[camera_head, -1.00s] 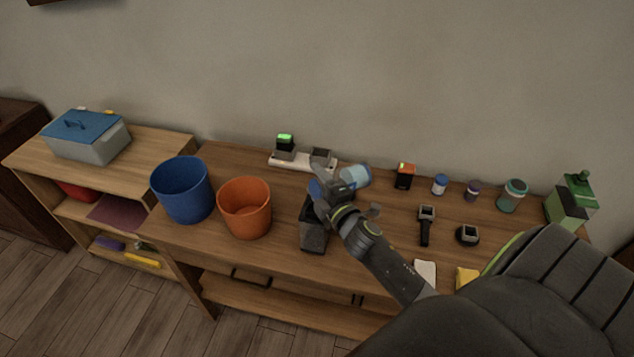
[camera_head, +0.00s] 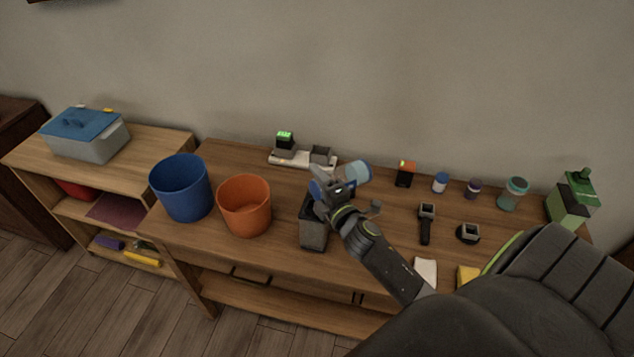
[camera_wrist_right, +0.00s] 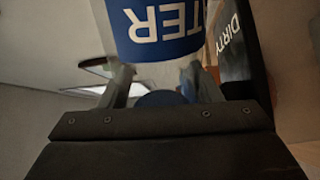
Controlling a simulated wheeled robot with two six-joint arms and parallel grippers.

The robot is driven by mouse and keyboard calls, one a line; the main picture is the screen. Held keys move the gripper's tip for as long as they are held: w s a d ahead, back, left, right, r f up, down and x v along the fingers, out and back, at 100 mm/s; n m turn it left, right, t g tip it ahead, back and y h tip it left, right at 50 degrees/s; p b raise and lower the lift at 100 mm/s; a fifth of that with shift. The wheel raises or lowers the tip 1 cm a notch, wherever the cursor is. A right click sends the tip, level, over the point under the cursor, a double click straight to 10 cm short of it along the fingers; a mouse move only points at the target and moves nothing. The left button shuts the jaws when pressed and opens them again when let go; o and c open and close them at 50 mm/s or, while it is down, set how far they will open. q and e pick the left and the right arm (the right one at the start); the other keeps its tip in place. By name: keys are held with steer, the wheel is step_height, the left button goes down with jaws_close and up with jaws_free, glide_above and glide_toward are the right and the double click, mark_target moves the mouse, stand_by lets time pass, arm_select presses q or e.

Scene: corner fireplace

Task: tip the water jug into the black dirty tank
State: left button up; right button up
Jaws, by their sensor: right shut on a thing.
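The water jug (camera_head: 357,172) is pale blue with a darker blue part at its left. It is tipped well over on its side above the black dirty tank (camera_head: 314,236), partly hidden by my right gripper (camera_head: 333,190). My right gripper is shut on the jug. In the right wrist view the jug (camera_wrist_right: 155,28) shows a blue band with upside-down letters "TER" beyond my fingers (camera_wrist_right: 155,85). The tank (camera_wrist_right: 232,50), marked "DIRTY", is close at its right. I cannot see any water flowing. My left gripper is not in view.
An orange bucket (camera_head: 244,207) and a blue bucket (camera_head: 181,190) stand left of the tank. A white charging strip (camera_head: 290,160) lies behind. Small jars, a watch-like device (camera_head: 426,222) and a green-black container (camera_head: 571,203) stand to the right.

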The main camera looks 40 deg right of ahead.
stand_by(0.4)
steer(key=shift+f+n, duration=0.1)
steer(key=shift+n, duration=0.3)
steer(key=shift+n, duration=0.4)
